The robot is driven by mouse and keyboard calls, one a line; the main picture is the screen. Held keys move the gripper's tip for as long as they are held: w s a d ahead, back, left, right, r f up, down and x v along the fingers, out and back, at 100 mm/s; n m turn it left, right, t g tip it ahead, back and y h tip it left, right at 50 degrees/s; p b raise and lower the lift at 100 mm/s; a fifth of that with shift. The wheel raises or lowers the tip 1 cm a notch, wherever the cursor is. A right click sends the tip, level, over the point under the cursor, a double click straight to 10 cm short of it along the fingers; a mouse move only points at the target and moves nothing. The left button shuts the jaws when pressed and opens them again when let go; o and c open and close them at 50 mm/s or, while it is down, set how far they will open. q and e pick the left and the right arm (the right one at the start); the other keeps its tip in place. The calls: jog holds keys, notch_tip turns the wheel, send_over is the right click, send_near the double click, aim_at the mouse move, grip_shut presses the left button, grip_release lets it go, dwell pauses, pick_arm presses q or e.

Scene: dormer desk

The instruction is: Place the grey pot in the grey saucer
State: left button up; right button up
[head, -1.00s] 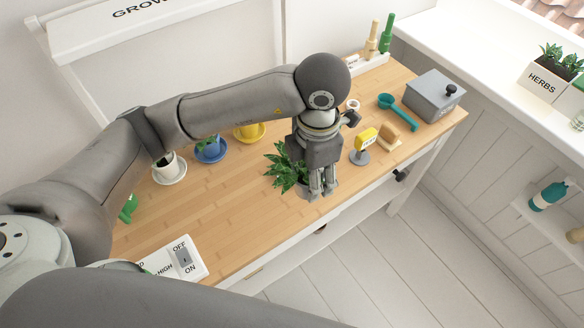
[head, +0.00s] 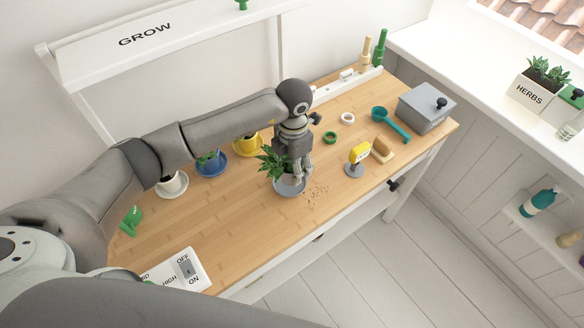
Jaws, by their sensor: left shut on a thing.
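My left gripper (head: 297,179) points down and is shut on the grey pot, which holds a leafy green plant (head: 272,163). The gripper and leaves hide most of the pot. The grey saucer (head: 289,192) shows as a round grey rim just below the gripper, near the front of the wooden desk. The pot is over or within this saucer; I cannot tell whether it touches the bottom. My right gripper is not in view.
Blue (head: 211,166) and yellow (head: 247,145) saucers with pots are behind left.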

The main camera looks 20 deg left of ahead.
aim_at(292, 172)
pick_arm(q)
jog(key=shift+w+a+f, duration=0.25)
jog(key=shift+w+f, duration=0.1)
jog(key=shift+f, duration=0.2)
notch_tip(292, 172, down, 3)
jog(key=shift+r+p, duration=0.1)
jog(key=shift+p, duration=0.2)
jog(key=shift+f, duration=0.25)
jog(key=o, duration=1.1)
jog(key=shift+o, duration=0.2)
jog(key=shift+r, duration=0.15)
